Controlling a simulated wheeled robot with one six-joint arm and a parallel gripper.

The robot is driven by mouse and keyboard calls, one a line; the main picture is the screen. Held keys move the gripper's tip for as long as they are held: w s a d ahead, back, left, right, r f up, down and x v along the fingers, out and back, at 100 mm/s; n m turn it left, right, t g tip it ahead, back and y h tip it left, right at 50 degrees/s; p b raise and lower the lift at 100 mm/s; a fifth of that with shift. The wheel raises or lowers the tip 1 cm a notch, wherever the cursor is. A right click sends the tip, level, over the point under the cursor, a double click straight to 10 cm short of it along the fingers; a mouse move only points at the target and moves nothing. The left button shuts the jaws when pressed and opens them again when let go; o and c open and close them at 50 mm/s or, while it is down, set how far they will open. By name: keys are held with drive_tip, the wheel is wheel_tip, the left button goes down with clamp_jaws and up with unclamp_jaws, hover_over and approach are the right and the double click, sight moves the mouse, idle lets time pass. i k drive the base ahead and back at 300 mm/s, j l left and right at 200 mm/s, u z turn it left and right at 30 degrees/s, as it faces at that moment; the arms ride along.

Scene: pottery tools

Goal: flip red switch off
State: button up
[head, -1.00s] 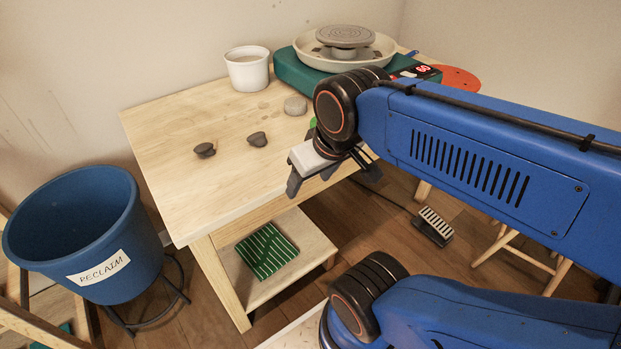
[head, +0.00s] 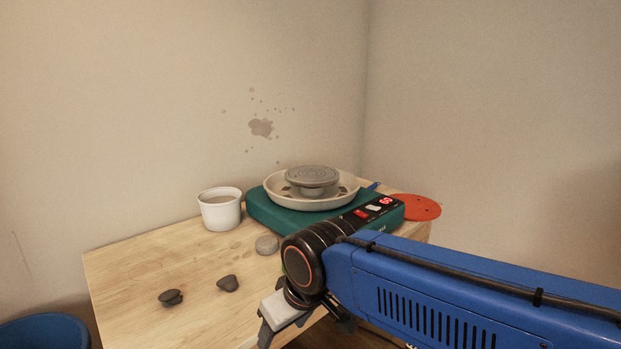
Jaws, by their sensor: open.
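The red switch (head: 361,213) is a small red rocker on the black control panel at the front right of the green pottery wheel base (head: 268,212). It shows just above my arm; I cannot tell which way it is tipped. A pale switch (head: 373,208) and a lit red display (head: 387,201) sit beside it. My gripper (head: 304,326) is open and empty, at the table's front edge, below and left of the switch in the picture and apart from it. Its fingers are partly hidden by its own body and the frame's lower edge.
The wheel's pan (head: 340,199) is on the base. A white pot (head: 221,210) stands left of it. Grey lumps (head: 228,284) and a round stone (head: 266,245) lie on the wooden table (head: 130,262). An orange disc (head: 415,207) lies at right.

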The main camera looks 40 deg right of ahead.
sight(358, 212)
drive_tip(key=z, duration=1.25)
